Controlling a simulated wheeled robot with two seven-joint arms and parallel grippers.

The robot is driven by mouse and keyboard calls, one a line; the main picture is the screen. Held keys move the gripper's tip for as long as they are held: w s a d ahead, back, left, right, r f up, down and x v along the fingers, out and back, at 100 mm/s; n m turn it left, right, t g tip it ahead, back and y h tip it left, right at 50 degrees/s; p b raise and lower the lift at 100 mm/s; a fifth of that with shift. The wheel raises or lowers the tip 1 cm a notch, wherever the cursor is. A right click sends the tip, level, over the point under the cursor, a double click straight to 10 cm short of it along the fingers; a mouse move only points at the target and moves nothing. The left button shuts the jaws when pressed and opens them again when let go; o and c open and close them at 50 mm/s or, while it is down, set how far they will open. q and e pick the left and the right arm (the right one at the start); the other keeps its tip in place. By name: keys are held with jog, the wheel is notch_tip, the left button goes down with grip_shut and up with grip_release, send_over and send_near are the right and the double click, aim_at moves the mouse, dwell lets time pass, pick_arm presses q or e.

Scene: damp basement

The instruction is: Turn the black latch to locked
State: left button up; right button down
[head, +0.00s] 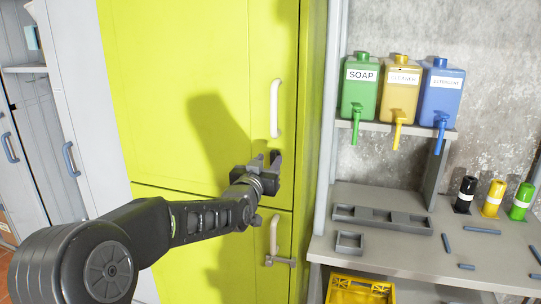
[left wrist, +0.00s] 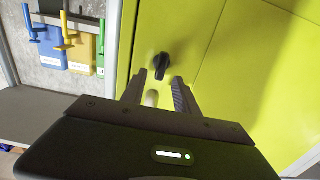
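The black latch (left wrist: 162,62) is a small dark knob on the yellow-green cabinet door (head: 190,60), and the door also fills much of the left wrist view (left wrist: 225,40). My left gripper (head: 268,158) is in front of the door, below the upper white handle (head: 275,108). In the left wrist view its fingers (left wrist: 159,77) are apart, with the latch just beyond the tips, roughly between them. I cannot tell whether they touch it. In the head view the gripper hides the latch. My right gripper is not in view.
A lower white handle (head: 273,236) and a grey latch (head: 279,262) are below my gripper. To the right, a grey workbench (head: 400,255) holds trays and small bottles, under a shelf with green, yellow and blue dispensers (head: 400,90). A yellow crate (head: 358,290) sits below. Grey lockers (head: 85,100) stand left.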

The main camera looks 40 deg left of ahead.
aim_at(276, 150)
pick_arm(q)
jog(key=shift+x, duration=1.3)
jog(key=shift+s, duration=0.1)
grip_shut()
